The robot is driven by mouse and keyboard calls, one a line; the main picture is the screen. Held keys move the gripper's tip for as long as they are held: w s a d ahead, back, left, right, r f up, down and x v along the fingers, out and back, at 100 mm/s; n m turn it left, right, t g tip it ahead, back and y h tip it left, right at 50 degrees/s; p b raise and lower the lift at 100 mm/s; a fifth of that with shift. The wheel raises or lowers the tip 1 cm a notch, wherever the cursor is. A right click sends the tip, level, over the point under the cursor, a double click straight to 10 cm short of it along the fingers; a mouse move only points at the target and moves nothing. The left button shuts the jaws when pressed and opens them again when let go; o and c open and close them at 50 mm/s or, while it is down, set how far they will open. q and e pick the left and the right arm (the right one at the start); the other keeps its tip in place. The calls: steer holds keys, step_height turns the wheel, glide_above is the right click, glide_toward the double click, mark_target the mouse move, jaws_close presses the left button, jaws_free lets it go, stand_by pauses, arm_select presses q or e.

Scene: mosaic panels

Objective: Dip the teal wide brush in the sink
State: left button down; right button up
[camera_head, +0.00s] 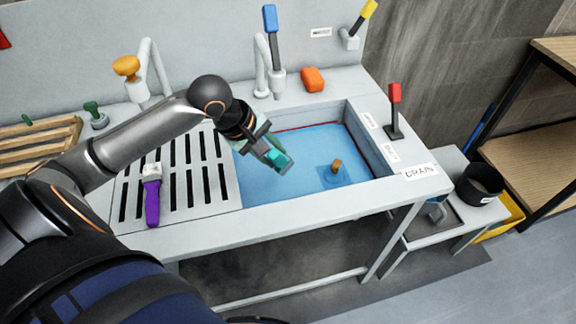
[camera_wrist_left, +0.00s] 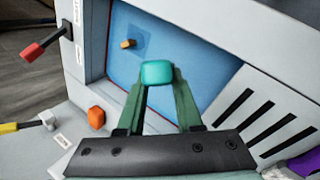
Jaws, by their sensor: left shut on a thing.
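The sink (camera_head: 250,185) is a rectangular basin of blue water set in a grey counter. My left gripper (camera_head: 270,153) is over the left part of the sink, its fingers pointing toward the basin. It is shut on the teal wide brush (camera_head: 281,160), of which only a teal block shows between the fingertips. In the left wrist view the teal brush (camera_wrist_left: 157,73) sits between the green fingers, over the blue water. The bristles cannot be made out, and I cannot tell whether the brush touches the water. My right gripper is not in view.
A brown-topped plug (camera_head: 336,165) stands in the sink. A slotted drainboard (camera_head: 190,190) with a purple brush (camera_head: 152,195) lies left of it. Faucets with a blue lever (camera_head: 270,18) and an orange knob (camera_head: 126,66) rise behind. A red lever (camera_head: 394,92) stands at right.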

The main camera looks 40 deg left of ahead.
arm_select(q)
steer(key=shift+r, duration=2.9)
